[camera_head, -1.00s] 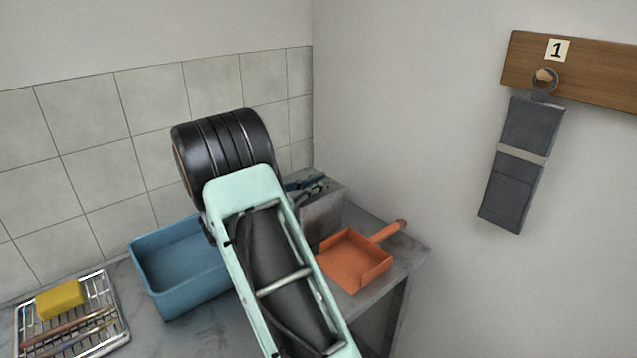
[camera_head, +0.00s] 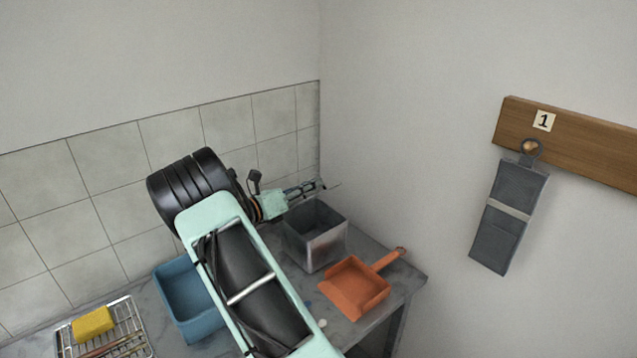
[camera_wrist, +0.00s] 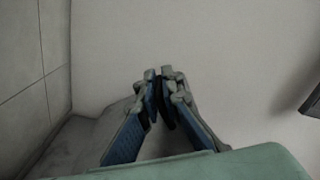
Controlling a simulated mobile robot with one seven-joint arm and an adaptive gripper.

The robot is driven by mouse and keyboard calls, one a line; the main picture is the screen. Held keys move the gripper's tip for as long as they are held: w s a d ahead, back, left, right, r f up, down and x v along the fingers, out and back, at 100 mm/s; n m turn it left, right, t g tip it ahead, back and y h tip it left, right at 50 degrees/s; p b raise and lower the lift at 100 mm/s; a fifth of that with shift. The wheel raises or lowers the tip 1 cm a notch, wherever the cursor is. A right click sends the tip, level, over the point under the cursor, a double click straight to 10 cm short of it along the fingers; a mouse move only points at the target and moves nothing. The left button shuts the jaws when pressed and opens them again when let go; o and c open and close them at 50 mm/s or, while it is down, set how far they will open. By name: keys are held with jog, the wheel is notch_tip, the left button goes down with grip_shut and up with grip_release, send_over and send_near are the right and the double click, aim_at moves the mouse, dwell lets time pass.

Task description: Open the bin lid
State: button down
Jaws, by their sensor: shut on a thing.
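The grey metal bin (camera_head: 322,252) stands on the counter near the wall corner in the head view. Its top is open and its dark inside shows. My gripper (camera_head: 318,186) is above the bin's back rim, pointing right. A thin pale edge at its fingertips may be the lid seen edge-on, but I cannot tell for sure. In the wrist view my gripper (camera_wrist: 161,82) has its blue-padded fingers nearly together, with a small dark thing between them. Most of what it holds is hidden by the fingers.
An orange dustpan (camera_head: 355,288) lies right of the bin near the counter's edge. A blue tub (camera_head: 180,310) and a wire rack (camera_head: 128,318) with a yellow sponge (camera_head: 93,321) stand left. A grey pouch (camera_head: 508,215) hangs from a wooden board (camera_head: 570,145) on the right wall.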

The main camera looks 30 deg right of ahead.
jog(key=w+a+r+n, duration=0.1)
jog(key=w+n, duration=0.7)
jog(key=w, duration=0.3)
jog(key=shift+a+r+n+p, duration=0.35)
jog(key=shift+n+p, duration=0.05)
jog(key=shift+w, duration=0.15)
jog(key=c, duration=2.1)
grip_release()
jog(key=shift+f, duration=0.1)
